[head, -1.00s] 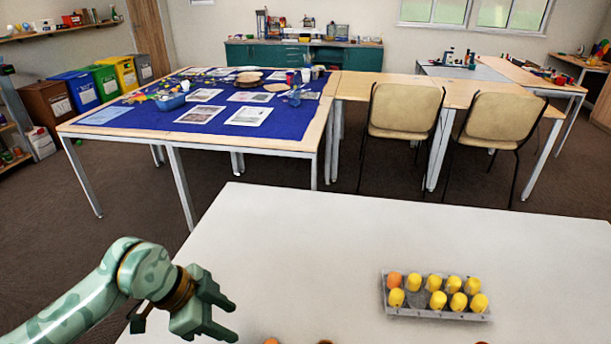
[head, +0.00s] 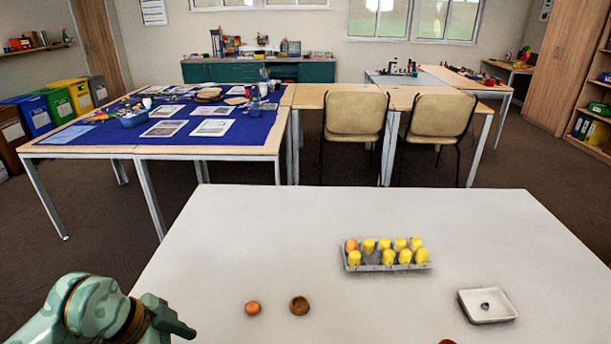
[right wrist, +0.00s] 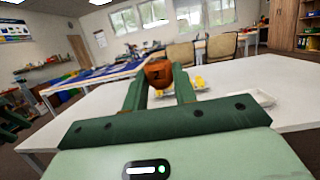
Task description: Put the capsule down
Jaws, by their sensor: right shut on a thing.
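An orange-brown capsule (right wrist: 158,73) with a dark mark like a 2 is held between the fingers of my right gripper (right wrist: 160,84) in the right wrist view. That gripper is not in the head view. A grey tray (head: 388,266) in the middle of the white table holds several yellow capsules (head: 405,256) and an orange one (head: 351,245) at its back left corner. A front-row place near the left looks empty. My left gripper (head: 178,335) is at the lower left, partly cut off; its visible finger stands apart, empty.
A small orange piece (head: 252,308) and a brown round piece (head: 299,305) lie left of the tray. The table (head: 560,290) is otherwise clear.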

